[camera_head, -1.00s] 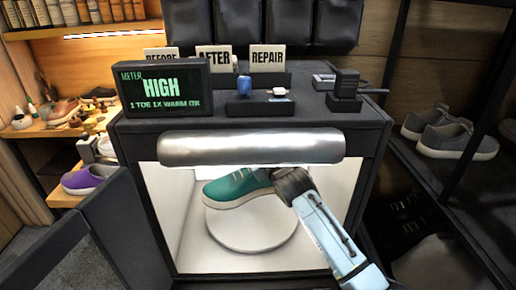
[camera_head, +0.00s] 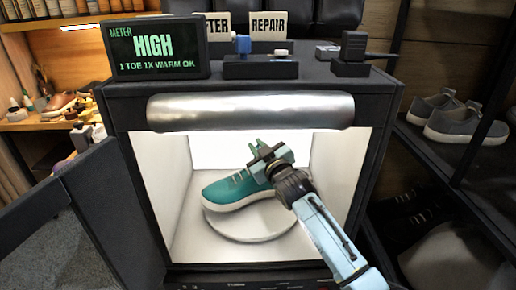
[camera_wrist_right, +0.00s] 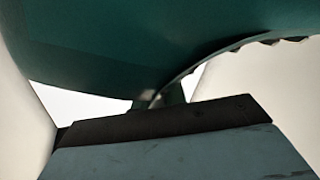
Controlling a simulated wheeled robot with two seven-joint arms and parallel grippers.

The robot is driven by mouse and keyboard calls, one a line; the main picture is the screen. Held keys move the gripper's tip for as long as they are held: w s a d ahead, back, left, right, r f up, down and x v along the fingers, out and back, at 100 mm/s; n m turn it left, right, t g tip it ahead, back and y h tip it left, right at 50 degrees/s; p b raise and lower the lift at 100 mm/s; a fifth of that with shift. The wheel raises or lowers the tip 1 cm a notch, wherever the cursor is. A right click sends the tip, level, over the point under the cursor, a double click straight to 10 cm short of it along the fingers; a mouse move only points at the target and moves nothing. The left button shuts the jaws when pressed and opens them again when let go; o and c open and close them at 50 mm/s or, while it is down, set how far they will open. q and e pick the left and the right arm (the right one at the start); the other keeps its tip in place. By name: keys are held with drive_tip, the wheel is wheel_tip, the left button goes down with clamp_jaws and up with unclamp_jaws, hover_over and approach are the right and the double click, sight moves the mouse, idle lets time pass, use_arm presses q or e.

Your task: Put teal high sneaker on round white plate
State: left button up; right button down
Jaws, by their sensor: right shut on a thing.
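The teal sneaker (camera_head: 226,190) with a white sole is inside the lit white box, toe to the left, at the round white plate (camera_head: 250,226). It overlaps the plate's left and back part in the head view; I cannot tell whether its sole touches the plate. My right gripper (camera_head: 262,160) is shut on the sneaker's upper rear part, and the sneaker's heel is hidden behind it. In the right wrist view the teal upper (camera_wrist_right: 120,45) fills the top of the picture close to the gripper. My left gripper is not in view.
The box (camera_head: 120,120) has a silver bar (camera_head: 250,111) across the top of its opening and white walls close on both sides. A black panel (camera_head: 100,215) stands at the left. Grey sneakers (camera_head: 455,120) sit on a rack at the right.

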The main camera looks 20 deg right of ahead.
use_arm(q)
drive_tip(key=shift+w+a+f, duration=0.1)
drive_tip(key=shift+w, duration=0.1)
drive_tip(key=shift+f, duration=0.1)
use_arm(e)
drive_tip(key=shift+f, duration=0.2)
drive_tip(key=c, duration=1.4)
unclamp_jaws()
drive_tip(key=shift+o, duration=0.3)
drive_tip(key=shift+f, duration=0.2)
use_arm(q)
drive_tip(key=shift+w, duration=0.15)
use_arm(e)
drive_tip(key=shift+s, duration=0.1)
